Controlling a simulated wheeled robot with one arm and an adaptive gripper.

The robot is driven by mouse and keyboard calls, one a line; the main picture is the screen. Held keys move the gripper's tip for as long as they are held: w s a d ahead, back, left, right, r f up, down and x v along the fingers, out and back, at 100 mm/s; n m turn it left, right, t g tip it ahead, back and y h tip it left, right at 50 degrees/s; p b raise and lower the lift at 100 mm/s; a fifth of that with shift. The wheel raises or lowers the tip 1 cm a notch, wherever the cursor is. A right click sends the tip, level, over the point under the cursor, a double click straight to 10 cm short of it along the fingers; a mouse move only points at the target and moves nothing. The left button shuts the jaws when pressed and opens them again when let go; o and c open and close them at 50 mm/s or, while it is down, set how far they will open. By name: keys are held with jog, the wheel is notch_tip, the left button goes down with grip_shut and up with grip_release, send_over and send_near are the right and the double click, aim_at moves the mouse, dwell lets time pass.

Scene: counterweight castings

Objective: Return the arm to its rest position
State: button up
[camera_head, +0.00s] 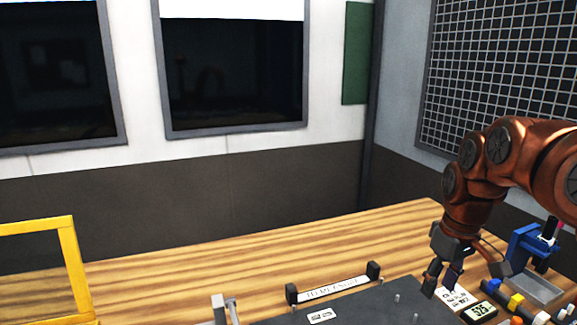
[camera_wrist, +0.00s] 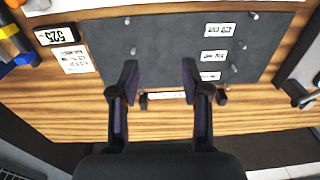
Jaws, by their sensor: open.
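My gripper (camera_head: 441,281) hangs at the end of my copper-coloured arm at the right of the head view, above the right edge of a dark plate. In the wrist view my gripper (camera_wrist: 158,80) is open, its two dark fingers apart with nothing between them. The dark plate (camera_head: 365,303) lies on the wooden table (camera_head: 200,262) and carries upright metal pins and small white labels. It also shows in the wrist view (camera_wrist: 160,45), beyond the fingertips.
A digital display (camera_head: 479,311) and a printed card (camera_head: 455,298) lie right of the plate. A blue device (camera_head: 527,245) and a grey tray (camera_head: 540,288) stand farther right. A yellow frame (camera_head: 70,265) stands at the left. The table's left middle is clear.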

jog(key=s+a+f+g, duration=0.1)
jog(key=s+a+f, duration=0.2)
jog(key=s+a, duration=0.7)
jog(key=s+a+f+m, duration=0.1)
jog(key=s+a+f, duration=0.1)
jog(key=s, duration=0.5)
jog(key=s+a+f+m+g, duration=0.1)
jog(key=s+a+f+m, duration=0.1)
jog(key=s+f, duration=0.3)
jog(key=s, duration=0.2)
jog(key=shift+s, duration=0.35)
